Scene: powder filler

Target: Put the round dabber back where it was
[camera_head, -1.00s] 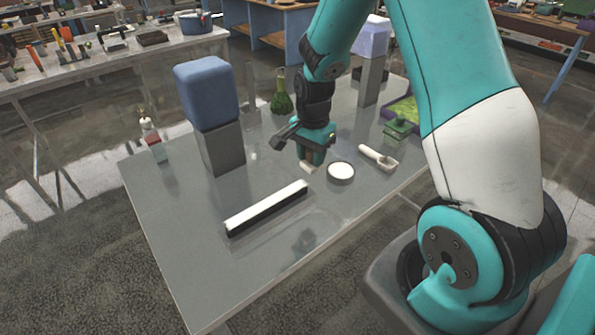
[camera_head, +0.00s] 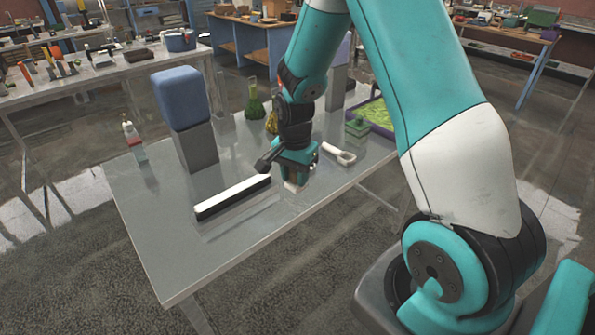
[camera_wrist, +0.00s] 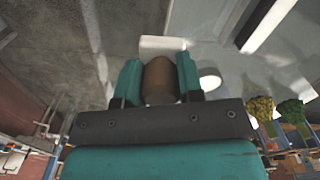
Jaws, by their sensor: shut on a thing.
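The dabber shows in the wrist view as a brown rounded handle (camera_wrist: 160,80) between my fingers, with a pale, flat piece (camera_wrist: 163,45) beyond it that looks like its head. My gripper (camera_head: 295,172) is shut on the dabber and holds it over the front part of the grey table (camera_head: 240,235). In the head view only a small pale bit shows under the fingers, so I cannot tell whether it touches the table. A white round dish (camera_wrist: 211,79) shows beside my right finger in the wrist view, partly hidden. In the head view my gripper hides it.
A black-and-white bar (camera_head: 233,196) lies left of my gripper. A white scoop (camera_head: 339,152) and a green block (camera_head: 357,131) are to the right. A blue box on a grey block (camera_head: 196,146) stands at left. Flasks (camera_head: 255,103) stand behind. The front-left table is clear.

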